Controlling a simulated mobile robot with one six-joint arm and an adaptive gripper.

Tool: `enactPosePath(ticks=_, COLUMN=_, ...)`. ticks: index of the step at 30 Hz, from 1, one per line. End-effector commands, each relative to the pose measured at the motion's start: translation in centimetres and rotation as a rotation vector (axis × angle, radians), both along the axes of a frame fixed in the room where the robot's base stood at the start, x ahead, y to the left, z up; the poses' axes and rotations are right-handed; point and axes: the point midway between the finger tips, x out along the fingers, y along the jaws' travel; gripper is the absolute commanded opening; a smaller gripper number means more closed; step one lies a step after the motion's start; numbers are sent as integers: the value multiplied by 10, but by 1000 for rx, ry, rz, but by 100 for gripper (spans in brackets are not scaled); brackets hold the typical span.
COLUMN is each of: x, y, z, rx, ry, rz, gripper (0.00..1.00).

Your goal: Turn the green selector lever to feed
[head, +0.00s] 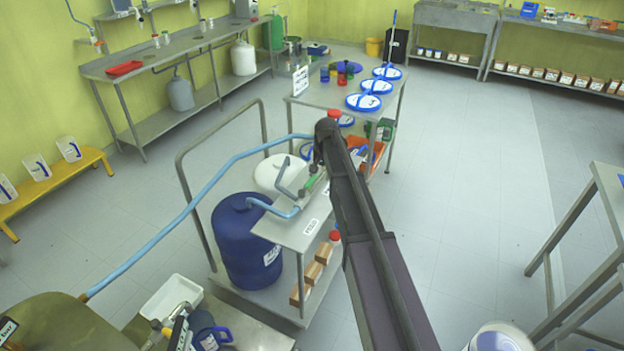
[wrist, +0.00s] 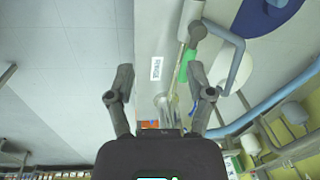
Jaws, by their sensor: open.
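The green selector lever (wrist: 187,64) shows in the wrist view, a green grip on a pale shaft beside a grey bent pipe (wrist: 235,65). A white label (wrist: 156,69), which seems to read PURGE, lies left of it; no feed label is readable. In the head view the lever (head: 311,182) is a small green bar on the cart top, left of my arm. My gripper (wrist: 160,82) is open and empty. In the wrist view the lever is near its right finger, and contact cannot be judged.
The steel cart (head: 285,236) carries a blue drum (head: 247,240), a white vessel (head: 281,174) and small boxes (head: 313,272). A blue hose (head: 165,228) runs to its pipework. A bench with blue lids (head: 363,102) stands behind. Floor to the right (head: 470,200) is clear.

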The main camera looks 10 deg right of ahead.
Motion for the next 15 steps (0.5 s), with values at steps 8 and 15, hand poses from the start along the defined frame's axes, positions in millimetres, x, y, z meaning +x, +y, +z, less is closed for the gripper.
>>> enactPosePath(ticks=8, x=99, y=-7, z=6, rx=36, ry=-7, rz=-133, gripper=68)
enactPosePath(ticks=15, x=116, y=-9, z=7, rx=46, ry=-7, rz=-168, gripper=68)
